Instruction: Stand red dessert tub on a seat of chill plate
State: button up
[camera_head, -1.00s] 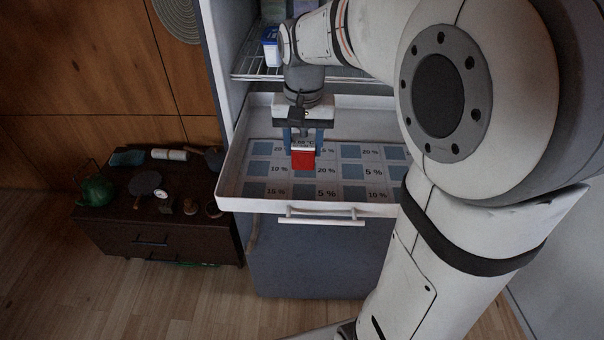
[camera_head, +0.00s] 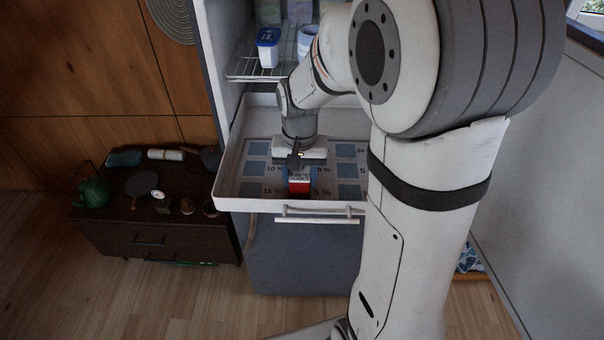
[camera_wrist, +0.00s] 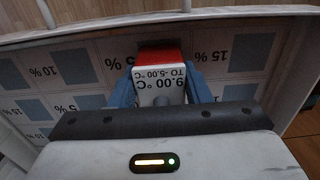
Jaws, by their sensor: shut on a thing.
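The red dessert tub (camera_head: 299,187) is a small red block-like tub with a white label face. My gripper (camera_head: 300,176) is shut on it, low over the front part of the chill plate. In the wrist view the tub (camera_wrist: 159,56) sits between my two blue fingers (camera_wrist: 160,88), its label reading a temperature range. The chill plate (camera_head: 254,168) lines the pulled-out drawer, with blue square seats and printed percentages. I cannot tell whether the tub touches the plate. My gripper and arm hide much of the plate's middle and right.
The drawer's white rim (camera_head: 290,207) surrounds the plate, with a handle (camera_head: 320,217) in front. A wire shelf (camera_head: 255,73) above holds a blue-and-white tub (camera_head: 268,47). A dark low cabinet (camera_head: 150,225) stands left with a green kettle (camera_head: 94,190) and other items.

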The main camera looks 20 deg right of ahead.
aim_at(300, 174)
jog(key=o, duration=1)
jog(key=shift+o, duration=0.2)
notch_tip(300, 174, up, 11)
jog(key=s+f+n+t, duration=0.2)
jog(key=s+n+t, duration=0.1)
jog(key=s, duration=1.1)
jog(key=shift+s+d+f+n+t+b, duration=0.2)
jog(key=shift+s+f+n+t+b, duration=0.1)
jog(key=shift+s+n+b, duration=0.1)
jog(key=shift+f, duration=0.1)
jog(key=shift+w+f+b, duration=0.2)
jog(key=shift+f+b, duration=0.4)
jog(key=shift+b, duration=0.05)
